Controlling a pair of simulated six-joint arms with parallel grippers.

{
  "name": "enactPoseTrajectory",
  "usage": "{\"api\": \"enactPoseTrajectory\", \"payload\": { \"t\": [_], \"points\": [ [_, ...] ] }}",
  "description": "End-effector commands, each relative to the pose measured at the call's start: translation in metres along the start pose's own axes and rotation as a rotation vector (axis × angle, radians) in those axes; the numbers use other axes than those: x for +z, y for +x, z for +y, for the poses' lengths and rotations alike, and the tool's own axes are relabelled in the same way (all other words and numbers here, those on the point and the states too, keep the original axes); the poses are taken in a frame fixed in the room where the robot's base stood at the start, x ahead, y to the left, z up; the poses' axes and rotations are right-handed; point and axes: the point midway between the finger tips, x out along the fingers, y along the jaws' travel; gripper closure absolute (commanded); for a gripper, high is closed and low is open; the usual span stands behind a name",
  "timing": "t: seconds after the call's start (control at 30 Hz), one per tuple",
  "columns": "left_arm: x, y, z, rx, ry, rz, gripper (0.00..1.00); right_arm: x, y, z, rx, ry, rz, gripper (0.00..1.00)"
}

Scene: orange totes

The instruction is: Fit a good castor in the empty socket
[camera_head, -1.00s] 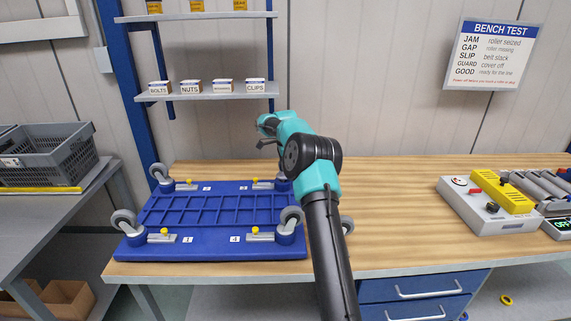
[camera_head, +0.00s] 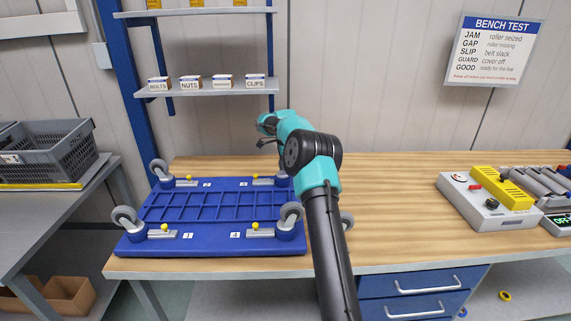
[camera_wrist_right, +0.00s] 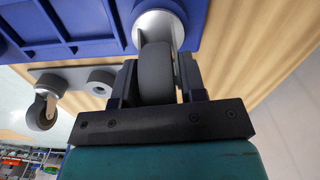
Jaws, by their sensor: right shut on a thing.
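A blue dolly frame (camera_head: 215,243) lies on the bench with castors standing at its corners. The back left castor (camera_head: 159,167), front left castor (camera_head: 124,216) and front right castor (camera_head: 291,212) show in the head view. My arm hides much of the back right corner. In the right wrist view my right gripper (camera_wrist_right: 158,80) is shut around the grey wheel of a castor (camera_wrist_right: 155,62). Its pale round mount (camera_wrist_right: 160,28) is at a corner of the blue frame (camera_wrist_right: 90,25); I cannot tell whether it is fully seated. My left gripper is not in view.
A grey plate (camera_wrist_right: 75,74) with another castor (camera_wrist_right: 42,108) and a grey ring (camera_wrist_right: 101,80) lies beside the frame. Part of a wheel (camera_head: 347,220) shows right of my arm. A test unit (camera_head: 485,205) stands at the right; mid-right bench is clear.

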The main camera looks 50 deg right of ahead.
Motion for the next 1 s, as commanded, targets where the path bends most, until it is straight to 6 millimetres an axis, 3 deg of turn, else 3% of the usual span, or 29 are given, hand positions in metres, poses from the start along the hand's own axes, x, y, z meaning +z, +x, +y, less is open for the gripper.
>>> {"api": "enactPoseTrajectory", "payload": {
  "t": [0.5,0.53,0.83,1.0],
  "points": [
    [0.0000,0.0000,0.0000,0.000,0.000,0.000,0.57,-0.0001,0.0039,-0.0002,-0.001,0.000,0.000,1.00],
    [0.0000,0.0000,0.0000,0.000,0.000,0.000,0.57,-0.0002,0.0039,-0.0002,-0.002,0.000,0.000,0.61],
    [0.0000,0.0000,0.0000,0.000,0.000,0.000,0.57,0.0000,0.0042,-0.0001,-0.001,0.000,0.000,0.32],
    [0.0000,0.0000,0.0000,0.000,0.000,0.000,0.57,0.0001,0.0054,0.0001,0.001,0.000,0.000,0.32]
  ]
}}
